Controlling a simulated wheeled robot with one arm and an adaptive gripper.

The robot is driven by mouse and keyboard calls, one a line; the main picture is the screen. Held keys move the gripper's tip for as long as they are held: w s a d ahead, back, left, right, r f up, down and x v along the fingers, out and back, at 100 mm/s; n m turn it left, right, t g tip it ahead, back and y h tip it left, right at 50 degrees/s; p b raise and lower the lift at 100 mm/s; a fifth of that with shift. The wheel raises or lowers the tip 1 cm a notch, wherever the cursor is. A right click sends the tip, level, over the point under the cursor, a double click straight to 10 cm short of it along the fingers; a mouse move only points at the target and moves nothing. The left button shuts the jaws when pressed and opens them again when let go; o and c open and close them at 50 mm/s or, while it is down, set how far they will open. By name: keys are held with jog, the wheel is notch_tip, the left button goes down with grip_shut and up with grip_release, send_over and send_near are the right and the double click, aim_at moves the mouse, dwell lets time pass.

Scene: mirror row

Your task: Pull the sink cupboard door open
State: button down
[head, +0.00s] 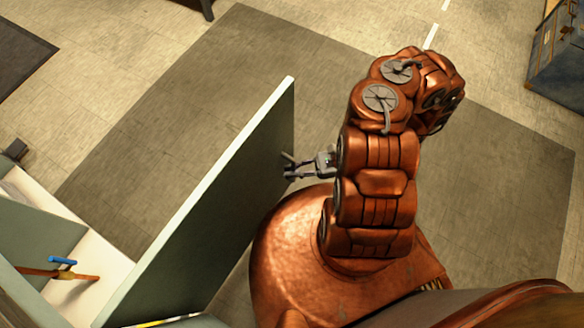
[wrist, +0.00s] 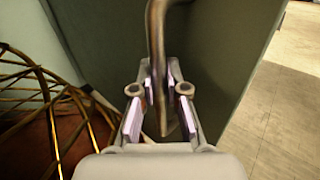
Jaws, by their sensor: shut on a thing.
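The sink cupboard door (head: 215,215) is a grey-green panel with a pale edge. In the head view it stands swung well out from the cupboard (head: 35,240), whose inside shows at the lower left. My gripper (head: 290,170) is at the door's face near its free end. In the wrist view the door (wrist: 225,60) fills the middle, and its bar-shaped metal handle (wrist: 157,45) runs down between the fingers. My gripper (wrist: 160,92) is shut on this handle. The handle's far side is partly hidden by the fingers.
Inside the cupboard is a copper pipe (head: 35,272) with a blue valve lever (head: 62,261). A dark mat (head: 140,120) covers the floor beyond the door, with clear room there. A blue-grey cabinet (head: 558,60) stands at the upper right.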

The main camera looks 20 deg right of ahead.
jog(key=shift+s, duration=0.1)
jog(key=c, duration=1.2)
grip_release()
jog(key=shift+d, duration=0.1)
jog(key=v, duration=1.1)
jog(key=shift+s+d, duration=0.1)
jog(key=shift+d, duration=0.3)
